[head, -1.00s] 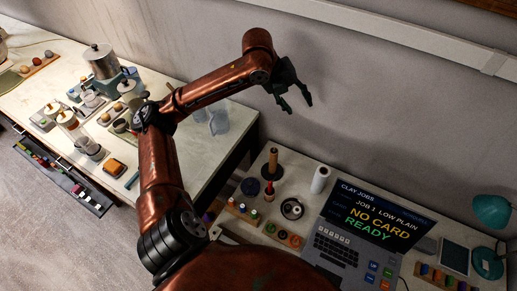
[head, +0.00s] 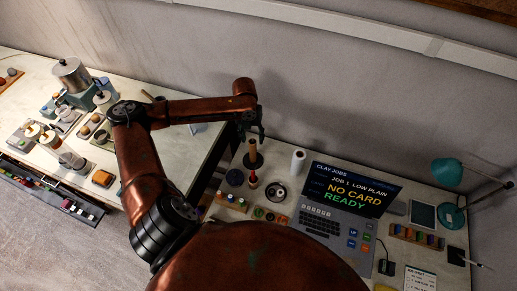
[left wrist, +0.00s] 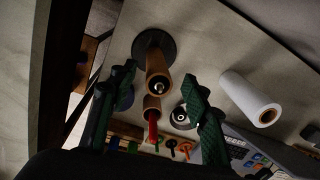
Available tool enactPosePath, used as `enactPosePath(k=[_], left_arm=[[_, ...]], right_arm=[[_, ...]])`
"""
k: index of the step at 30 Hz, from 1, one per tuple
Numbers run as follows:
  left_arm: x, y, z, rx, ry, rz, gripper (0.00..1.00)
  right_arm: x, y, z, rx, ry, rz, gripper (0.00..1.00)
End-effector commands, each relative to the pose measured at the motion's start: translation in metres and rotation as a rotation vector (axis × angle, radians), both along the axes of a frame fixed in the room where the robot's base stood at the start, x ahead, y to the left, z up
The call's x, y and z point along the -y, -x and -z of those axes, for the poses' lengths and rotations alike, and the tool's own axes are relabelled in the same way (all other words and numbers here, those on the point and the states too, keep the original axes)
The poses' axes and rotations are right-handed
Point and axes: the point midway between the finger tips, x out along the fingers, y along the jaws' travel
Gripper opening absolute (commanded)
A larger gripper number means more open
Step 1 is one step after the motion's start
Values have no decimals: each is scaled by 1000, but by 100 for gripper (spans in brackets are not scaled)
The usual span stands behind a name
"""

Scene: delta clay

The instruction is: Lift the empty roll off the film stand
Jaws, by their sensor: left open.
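The empty roll, a brown tube (head: 252,147), stands upright on the film stand, whose round dark base (head: 252,164) rests on the right-hand table. In the left wrist view the tube (left wrist: 158,66) points toward the camera, with a pale pin end in its opening, and the dark base (left wrist: 151,42) shows behind it. My left gripper (head: 252,130) is open and empty, over the tube's top. In the left wrist view its green fingers (left wrist: 160,76) lie either side of the tube, apart from it. Whether the tips reach below its top is unclear. My right gripper is out of view.
A white roll (head: 298,161) stands right of the stand, also in the left wrist view (left wrist: 251,98). A red-and-brown upright piece (head: 253,181) stands close in front. A dark round item (head: 234,177), a ring-shaped spool (head: 275,192) and a laptop (head: 340,215) are nearby.

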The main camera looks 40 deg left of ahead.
Motion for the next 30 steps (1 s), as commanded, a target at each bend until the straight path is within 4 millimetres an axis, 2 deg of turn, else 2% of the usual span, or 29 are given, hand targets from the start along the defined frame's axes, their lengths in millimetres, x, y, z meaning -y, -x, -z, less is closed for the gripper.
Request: enactPosePath(k=[3,7,17,24,30], left_arm=[[2,16,1,-28,-45,117,44],[6,22,7,-45,-62,177,44],[13,13,35,-43,-61,192,44],[14,9,70,-46,-61,190,44],[12,9,77,-41,-64,189,44]], right_arm=[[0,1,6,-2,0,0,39],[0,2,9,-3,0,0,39],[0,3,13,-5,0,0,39],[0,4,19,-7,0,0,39],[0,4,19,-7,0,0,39]])
